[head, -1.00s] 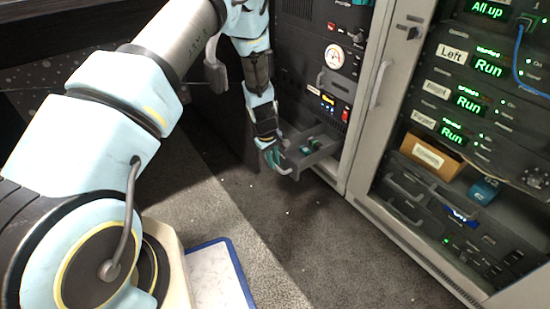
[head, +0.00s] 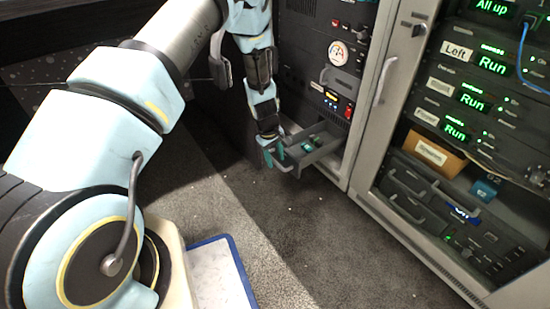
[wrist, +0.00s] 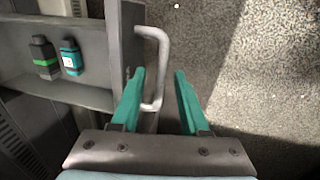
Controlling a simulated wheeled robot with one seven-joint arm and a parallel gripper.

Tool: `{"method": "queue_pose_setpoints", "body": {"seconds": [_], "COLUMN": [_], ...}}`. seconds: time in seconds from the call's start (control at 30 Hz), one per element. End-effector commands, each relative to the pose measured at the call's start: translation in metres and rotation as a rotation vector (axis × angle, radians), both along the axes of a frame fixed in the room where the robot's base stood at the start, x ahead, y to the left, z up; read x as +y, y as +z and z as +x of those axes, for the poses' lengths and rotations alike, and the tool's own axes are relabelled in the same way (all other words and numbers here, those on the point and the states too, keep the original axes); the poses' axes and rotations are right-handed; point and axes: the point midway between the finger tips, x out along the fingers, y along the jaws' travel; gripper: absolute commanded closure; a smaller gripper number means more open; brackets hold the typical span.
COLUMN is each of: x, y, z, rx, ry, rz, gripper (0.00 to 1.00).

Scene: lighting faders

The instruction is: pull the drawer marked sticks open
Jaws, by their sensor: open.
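A grey drawer (head: 322,153) stands pulled out low on the left rack in the head view. I cannot read a mark on it. The wrist view shows its inside (wrist: 85,94) at the left, with a black and green stick (wrist: 44,58) and a teal stick (wrist: 71,57) lying in it. Its grey bar handle (wrist: 163,60) juts from the front. My gripper (head: 272,152) is at the drawer front. In the wrist view my gripper (wrist: 157,85) is open, with the handle's near end between the teal fingers, close to the left one.
The right rack (head: 362,160) has a frame edge beside the drawer. Inside it are a cardboard box (head: 440,155), lit units and another handled drawer (head: 408,190). A blue-edged white panel (head: 220,275) lies near my base. The carpet in front of the drawer is clear.

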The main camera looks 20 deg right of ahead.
Motion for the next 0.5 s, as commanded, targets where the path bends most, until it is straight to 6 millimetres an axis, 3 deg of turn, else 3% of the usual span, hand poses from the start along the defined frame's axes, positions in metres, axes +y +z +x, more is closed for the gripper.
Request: {"method": "queue_pose_setpoints", "body": {"seconds": [0.17,0.5], "x": [0.002,0.013], "y": [0.012,0.077], "z": [0.000,-0.003], "rx": [-0.001,0.000], "ry": [0.000,0.001], "rz": [-0.001,-0.001], "gripper": [0.55,0.55]}}
